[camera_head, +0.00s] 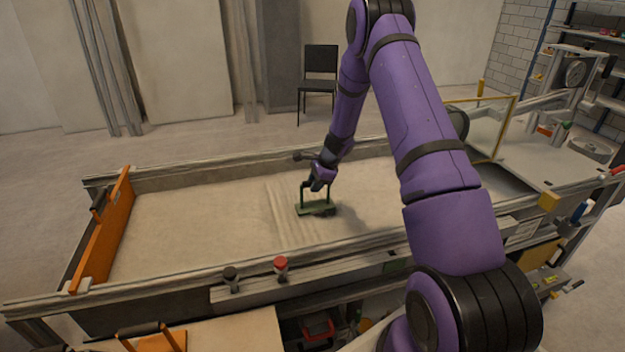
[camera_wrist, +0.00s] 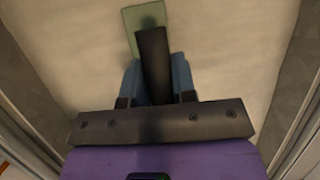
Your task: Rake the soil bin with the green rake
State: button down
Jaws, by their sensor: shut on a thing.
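The green rake (camera_head: 316,208) is in the middle of the soil bin, its flat green head at the sand surface. In the wrist view its pale green head (camera_wrist: 143,19) shows beyond a dark bar. My gripper (camera_head: 318,184) is above the head, shut on the rake's upper part; the wrist view shows my gripper (camera_wrist: 154,80) with blue fingers on both sides of the dark bar. The soil bin (camera_head: 190,216) is a long framed bed of pale sand. Faint raked lines run across the sand just left of the rake. Whether the rake head presses into the sand is unclear.
An orange board (camera_head: 103,235) closes the bin's left end. A red knob (camera_head: 281,265) and a black knob (camera_head: 231,274) stand on the near rail. A black chair (camera_head: 320,70) is behind the bin. Bare sand lies left of the rake.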

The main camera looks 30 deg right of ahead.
jog(key=s+a, duration=0.3)
jog(key=s, duration=0.8)
notch_tip(320, 180, up, 12)
jog(key=s, duration=0.1)
jog(key=shift+a+f, duration=0.2)
jog(key=shift+a, duration=0.05)
dwell(0.7)
